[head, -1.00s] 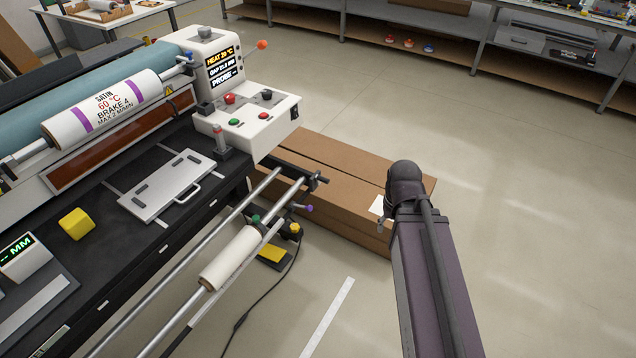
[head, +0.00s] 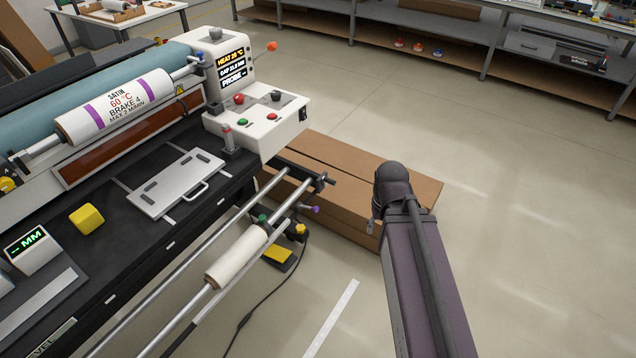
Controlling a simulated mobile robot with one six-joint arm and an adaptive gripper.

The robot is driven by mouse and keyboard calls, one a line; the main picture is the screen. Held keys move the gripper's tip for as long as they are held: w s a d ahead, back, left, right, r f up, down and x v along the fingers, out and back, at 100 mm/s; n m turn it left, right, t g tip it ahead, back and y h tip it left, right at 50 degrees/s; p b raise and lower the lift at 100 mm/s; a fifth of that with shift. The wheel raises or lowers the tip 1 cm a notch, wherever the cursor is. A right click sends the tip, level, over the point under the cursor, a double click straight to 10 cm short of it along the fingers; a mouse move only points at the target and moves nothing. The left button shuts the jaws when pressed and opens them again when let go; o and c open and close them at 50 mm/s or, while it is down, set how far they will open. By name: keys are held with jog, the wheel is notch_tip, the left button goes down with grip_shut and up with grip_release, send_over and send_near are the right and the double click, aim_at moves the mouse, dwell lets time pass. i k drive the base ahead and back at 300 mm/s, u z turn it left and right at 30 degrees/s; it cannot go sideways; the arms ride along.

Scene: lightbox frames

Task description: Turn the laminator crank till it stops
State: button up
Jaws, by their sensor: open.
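The laminator (head: 150,155) fills the left side, with a white control housing (head: 255,125) at its right end. A short lever with an orange ball knob (head: 271,46) sticks out from the right side of the display tower (head: 214,42). A small purple knob (head: 315,209) sits at the end of the lower front roller rods. I cannot tell for sure which of these is the crank. My arm (head: 420,260) rises at the lower right, well apart from both knobs. My gripper does not show.
A long cardboard box (head: 355,185) lies on the floor beside the housing. A yellow-topped pedal (head: 281,256) with a black cable is under the front rods. A yellow block (head: 86,219) and a metal plate (head: 178,182) lie on the laminator bed. Open floor stretches right.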

aim_at(326, 180)
jog(key=u, duration=0.6)
jog(key=i, duration=1)
